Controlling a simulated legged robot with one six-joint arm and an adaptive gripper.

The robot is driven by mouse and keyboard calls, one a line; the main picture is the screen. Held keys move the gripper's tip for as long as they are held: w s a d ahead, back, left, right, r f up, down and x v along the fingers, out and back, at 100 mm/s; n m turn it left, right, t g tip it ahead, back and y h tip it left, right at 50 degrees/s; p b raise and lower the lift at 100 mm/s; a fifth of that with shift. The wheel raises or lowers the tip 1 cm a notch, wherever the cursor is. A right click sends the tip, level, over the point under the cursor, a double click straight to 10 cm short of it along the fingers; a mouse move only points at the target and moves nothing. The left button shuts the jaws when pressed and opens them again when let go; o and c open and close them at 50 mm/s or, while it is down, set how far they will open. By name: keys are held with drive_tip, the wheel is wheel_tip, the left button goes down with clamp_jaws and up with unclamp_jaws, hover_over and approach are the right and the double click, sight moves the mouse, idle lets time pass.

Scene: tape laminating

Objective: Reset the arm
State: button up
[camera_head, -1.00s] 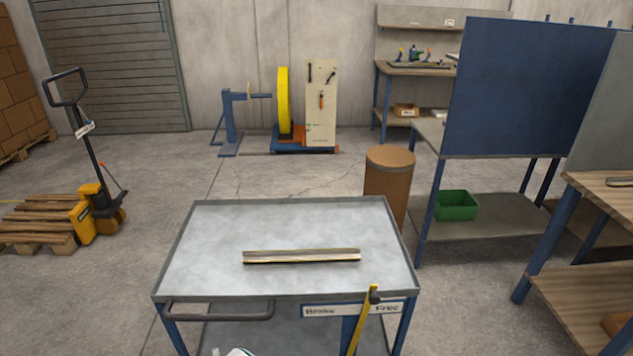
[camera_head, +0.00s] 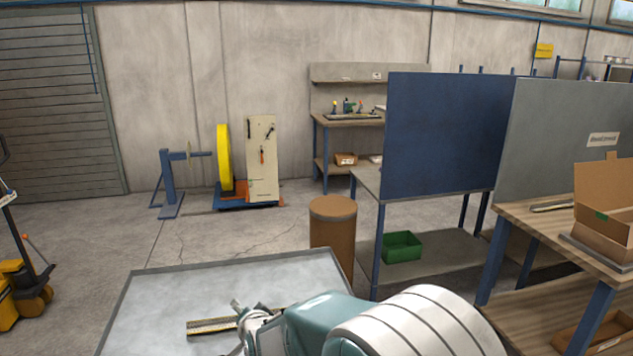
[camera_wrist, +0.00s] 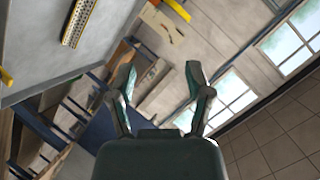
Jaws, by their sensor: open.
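My gripper (camera_wrist: 161,90) is open and empty in the wrist view, with its two fingers apart and the room's wall and windows behind them. In the head view my arm reaches in from the bottom right over the cart. A long strip (camera_head: 208,327) with a yellow edge lies on the grey top of the cart (camera_head: 160,285). My arm hides its right part. The strip also shows in the wrist view (camera_wrist: 78,22) at the upper left, apart from the fingers.
A brown drum (camera_head: 332,235) stands just behind the cart. A blue partition (camera_head: 440,135) and a wooden bench (camera_head: 545,225) with an open cardboard box (camera_head: 604,205) are at the right. A yellow reel (camera_head: 224,158) stands farther back.

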drive_tip(key=s+d+r+n+g+h, duration=0.1)
drive_tip(key=s+d+r+n, duration=0.1)
drive_tip(key=s+d+r, duration=0.5)
drive_tip(key=s+d+r+n+g+h, duration=0.1)
drive_tip(key=s+d+r+h, duration=0.15)
drive_tip(key=d, duration=0.85)
drive_tip(key=s+d+n+g+h, duration=0.1)
drive_tip(key=s+d+g, duration=0.1)
drive_tip(key=s+d, duration=0.4)
drive_tip(key=s+d+n+g+h, duration=0.1)
drive_tip(key=s+d, duration=0.6)
drive_tip(key=s, duration=0.7)
drive_tip(key=shift+r+g, duration=0.25)
drive_tip(key=shift+g, duration=0.35)
drive_tip(key=shift+w, duration=0.1)
drive_tip(key=shift+c, duration=0.3)
